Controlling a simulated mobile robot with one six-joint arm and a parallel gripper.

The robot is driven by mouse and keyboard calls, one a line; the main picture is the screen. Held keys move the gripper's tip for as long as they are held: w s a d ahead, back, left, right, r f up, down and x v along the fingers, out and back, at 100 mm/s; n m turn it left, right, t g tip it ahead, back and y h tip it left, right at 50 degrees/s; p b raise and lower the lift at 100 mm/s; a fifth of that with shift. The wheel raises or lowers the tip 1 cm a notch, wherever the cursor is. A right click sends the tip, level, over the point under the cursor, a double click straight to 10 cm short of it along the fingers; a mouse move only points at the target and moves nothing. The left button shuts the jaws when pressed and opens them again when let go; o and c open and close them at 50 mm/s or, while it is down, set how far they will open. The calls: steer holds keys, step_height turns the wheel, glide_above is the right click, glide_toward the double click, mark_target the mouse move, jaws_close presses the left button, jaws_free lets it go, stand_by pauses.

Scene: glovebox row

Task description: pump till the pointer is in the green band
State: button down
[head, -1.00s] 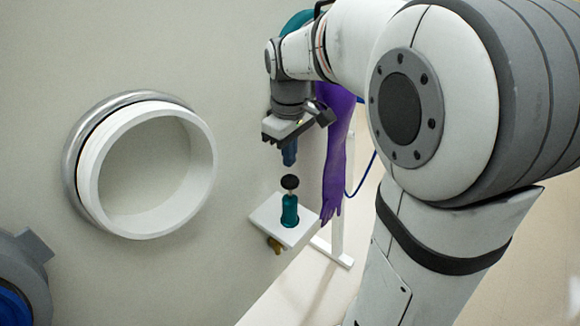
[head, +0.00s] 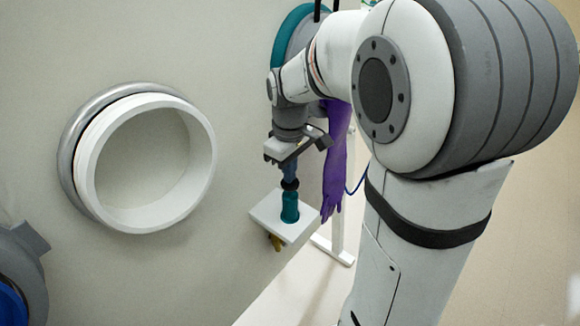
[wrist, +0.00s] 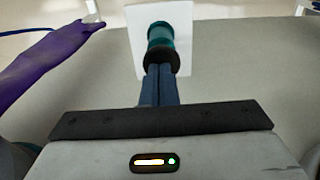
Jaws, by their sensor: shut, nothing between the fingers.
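The pump has a teal body (head: 290,208) and a black knob (head: 290,184) on top, and stands on a white shelf plate (head: 266,212) fixed to the grey wall. In the wrist view the black knob (wrist: 162,57) and teal body (wrist: 158,32) lie just beyond my fingertips. My gripper (head: 289,176) is shut and empty, pointing down with its blue fingers at the top of the knob. Its fingers (wrist: 160,72) seem to touch the knob. I cannot see a gauge, pointer or green band in these views.
A purple glove (head: 337,160) hangs right of the pump, close to my wrist; it also shows in the wrist view (wrist: 40,66). A white round port (head: 148,165) is on the wall to the left. A brass fitting (head: 276,242) sits under the plate. A white stand (head: 337,240) is behind.

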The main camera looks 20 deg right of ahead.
step_height(320, 180, down, 2)
steer(key=shift+s+f+b, duration=0.1)
steer(key=shift+f+b, duration=0.15)
steer(key=shift+b, duration=0.15)
steer(key=shift+s, duration=0.1)
steer(key=shift+r, duration=0.2)
step_height(320, 180, up, 14)
steer(key=p, duration=0.2)
steer(key=shift+w+p, duration=0.25)
steer(key=shift+p, duration=0.15)
steer(key=shift+r, duration=0.1)
stand_by(1.5)
steer(key=s+f+m+t, duration=0.1)
steer(key=s+f+m, duration=0.2)
steer(key=s, duration=0.4)
steer(key=s+f+m+t, duration=0.2)
steer(key=s+f+m, duration=0.2)
steer(key=s, duration=0.4)
steer(key=shift+d+f, duration=0.3)
steer(key=shift+f, duration=0.05)
